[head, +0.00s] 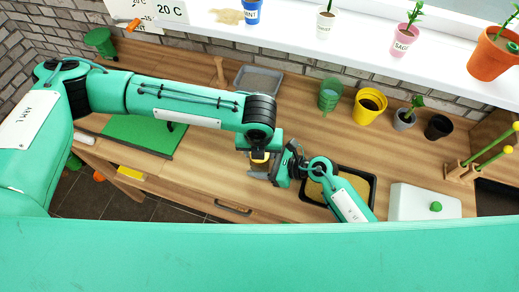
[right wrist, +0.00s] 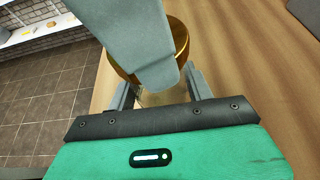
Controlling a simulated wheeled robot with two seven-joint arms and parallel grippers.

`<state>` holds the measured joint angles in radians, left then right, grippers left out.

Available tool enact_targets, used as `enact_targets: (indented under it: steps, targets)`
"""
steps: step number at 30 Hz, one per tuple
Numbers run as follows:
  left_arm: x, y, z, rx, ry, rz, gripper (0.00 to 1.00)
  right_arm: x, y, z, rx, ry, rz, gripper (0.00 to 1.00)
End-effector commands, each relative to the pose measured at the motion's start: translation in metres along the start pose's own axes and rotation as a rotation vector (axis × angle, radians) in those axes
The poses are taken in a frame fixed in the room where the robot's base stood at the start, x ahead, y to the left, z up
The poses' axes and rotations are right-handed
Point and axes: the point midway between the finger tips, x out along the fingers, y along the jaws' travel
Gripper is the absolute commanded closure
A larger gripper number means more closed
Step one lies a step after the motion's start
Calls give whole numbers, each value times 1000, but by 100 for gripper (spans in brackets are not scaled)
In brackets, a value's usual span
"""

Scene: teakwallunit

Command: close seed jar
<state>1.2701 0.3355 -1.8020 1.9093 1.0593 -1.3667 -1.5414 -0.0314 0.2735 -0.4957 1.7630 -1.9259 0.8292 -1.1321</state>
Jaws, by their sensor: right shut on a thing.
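The seed jar (head: 258,168) stands near the front edge of the wooden bench, mostly hidden by my two grippers. Its golden-yellow lid (head: 260,156) shows at its top. In the right wrist view the lid (right wrist: 180,38) is a gold-brown disc, with a bit of clear glass (right wrist: 152,98) below it. My right gripper (head: 270,174) is shut on the jar from the right, one finger on each side. My left gripper (head: 260,146) points down right over the lid. A grey finger of it covers part of the lid in the right wrist view; its opening is not clear.
A black tray of soil (head: 372,184) lies just right of my right gripper. A white box with a green knob (head: 425,203) stands further right. A green mat (head: 140,135) lies left. Pots, including a yellow one (head: 369,106), stand at the back. The drawer front (head: 232,207) is below.

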Motion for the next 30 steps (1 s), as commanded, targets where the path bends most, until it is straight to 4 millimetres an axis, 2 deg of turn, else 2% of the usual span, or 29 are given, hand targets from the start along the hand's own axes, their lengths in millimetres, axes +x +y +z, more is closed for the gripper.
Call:
enact_targets:
  steps: [14,15,18,23,30]
  targets:
    - [10,0,-1,-1,0,1,71,0,0,0,0,0,0,89]
    - [10,0,-1,0,0,1,71,0,0,0,0,0,0,100]
    - [10,0,-1,25,0,-2,71,0,0,0,0,0,0,100]
    - [9,1,0,204,0,-25,71,0,0,0,0,0,0,100]
    - [9,2,0,589,1,-73,71,0,0,0,0,1,0,100]
